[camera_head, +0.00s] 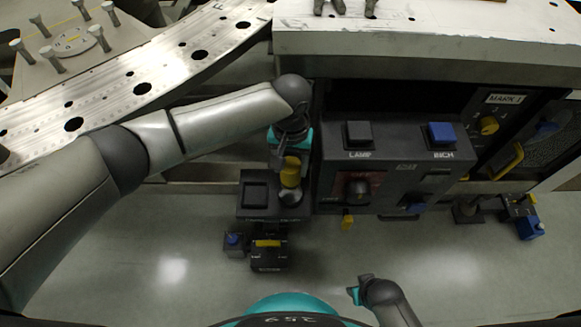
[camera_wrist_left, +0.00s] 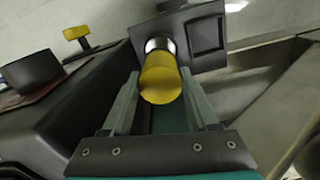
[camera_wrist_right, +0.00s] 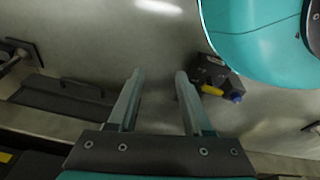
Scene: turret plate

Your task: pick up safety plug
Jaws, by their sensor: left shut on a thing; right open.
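The safety plug, a yellow cylinder with a silver collar (camera_head: 290,177), stands at the dark bracket with a square recess (camera_head: 255,193), left of the control box. In the left wrist view the yellow plug (camera_wrist_left: 161,82) lies between the two fingers of my left gripper (camera_wrist_left: 159,76), which is shut on it. Its silver collar meets the bracket (camera_wrist_left: 207,38); I cannot tell whether it is still seated there. In the head view my left gripper (camera_head: 284,158) comes down on the plug from above. My right gripper (camera_head: 360,290) is open and empty over the floor; it also shows in the right wrist view (camera_wrist_right: 160,75).
Small dark blocks (camera_head: 267,258) are below the bracket.

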